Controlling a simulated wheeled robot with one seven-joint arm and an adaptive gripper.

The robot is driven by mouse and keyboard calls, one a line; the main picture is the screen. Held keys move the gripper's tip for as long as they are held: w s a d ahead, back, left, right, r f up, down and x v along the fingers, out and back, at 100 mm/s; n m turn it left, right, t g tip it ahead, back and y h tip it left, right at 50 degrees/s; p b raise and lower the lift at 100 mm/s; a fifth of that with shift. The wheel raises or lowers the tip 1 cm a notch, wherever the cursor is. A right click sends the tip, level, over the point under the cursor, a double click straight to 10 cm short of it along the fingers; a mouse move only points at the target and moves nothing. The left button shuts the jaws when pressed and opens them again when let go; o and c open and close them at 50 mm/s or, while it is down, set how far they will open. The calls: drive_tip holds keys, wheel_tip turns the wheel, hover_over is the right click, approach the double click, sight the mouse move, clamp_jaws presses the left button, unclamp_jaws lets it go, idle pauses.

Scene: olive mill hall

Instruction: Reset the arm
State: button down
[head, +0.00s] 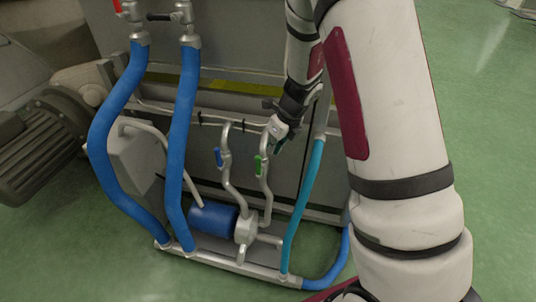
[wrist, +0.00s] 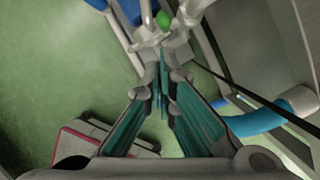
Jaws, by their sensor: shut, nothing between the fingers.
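My arm comes down the right side of the head view and bends back toward the pipework. My gripper (head: 279,143) is small there, pointing down close to the right-hand grey pipe with the green valve handle (head: 259,166). In the wrist view my gripper (wrist: 160,84) shows large, its teal-lined fingers meeting at the tips with nothing between them. The green handle (wrist: 164,19) lies just beyond the fingertips in that view. I cannot tell whether the fingertips touch the pipe.
A pump with a blue motor (head: 212,217) sits low among the pipes. Thick blue hoses (head: 179,130) stand left and a teal hose (head: 304,205) right. A blue valve handle (head: 218,157) is beside the green one. Green floor (head: 485,130) is clear at right.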

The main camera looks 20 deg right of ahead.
drive_tip(key=s+a+r+n+y, duration=0.1)
drive_tip(key=s+a+r+n, duration=0.2)
drive_tip(key=s+r+n, duration=0.25)
drive_tip(key=s+a+r+n+g+y, duration=0.1)
drive_tip(key=s+a+r+n, duration=0.25)
drive_tip(key=r, duration=0.35)
drive_tip(key=s+a+r+n+y, duration=0.1)
drive_tip(key=s+a+r+n, duration=0.1)
drive_tip(key=s+r+n, duration=0.35)
drive_tip(key=s+d+r+n+g+h, duration=0.1)
drive_tip(key=s+d+r+n+h, duration=0.15)
drive_tip(key=s+n, duration=0.75)
drive_tip(key=s+d+r+n+g+h, duration=0.1)
drive_tip(key=s+r+n+h, duration=0.35)
drive_tip(key=s, duration=1.05)
wheel_tip(320, 180, up, 23)
drive_tip(key=n+t+y+p, duration=0.2)
drive_tip(key=t+p, duration=0.2)
drive_tip(key=p, duration=1.9)
drive_tip(key=shift+d, duration=0.25)
drive_tip(key=shift+w, duration=0.1)
